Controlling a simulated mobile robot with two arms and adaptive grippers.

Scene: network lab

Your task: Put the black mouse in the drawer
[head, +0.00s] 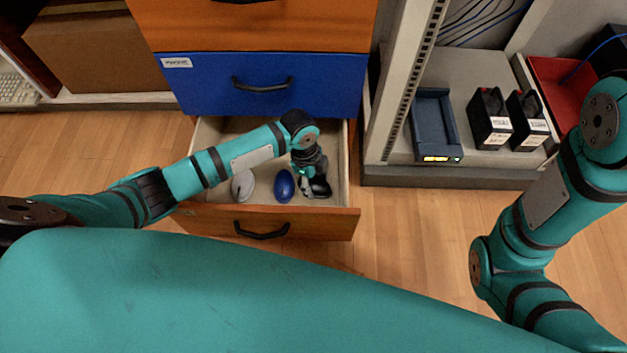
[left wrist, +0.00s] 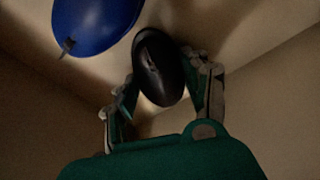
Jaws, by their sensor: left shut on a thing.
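The black mouse (head: 320,186) is inside the open wooden drawer (head: 300,220), at its right side. My left gripper (head: 306,185) reaches down into the drawer and is shut on the mouse. In the left wrist view the black mouse (left wrist: 158,65) sits between the two fingers of my left gripper (left wrist: 163,88), close to the drawer floor; whether it touches the floor is unclear. My right arm shows at the right of the head view, but its gripper is out of view.
A blue mouse (head: 284,186) and a white mouse (head: 243,185) lie in the drawer, left of my gripper. A closed blue drawer (head: 215,85) is above. A rack shelf (head: 400,150) to the right holds a dark tray (head: 433,115) and black boxes (head: 490,118).

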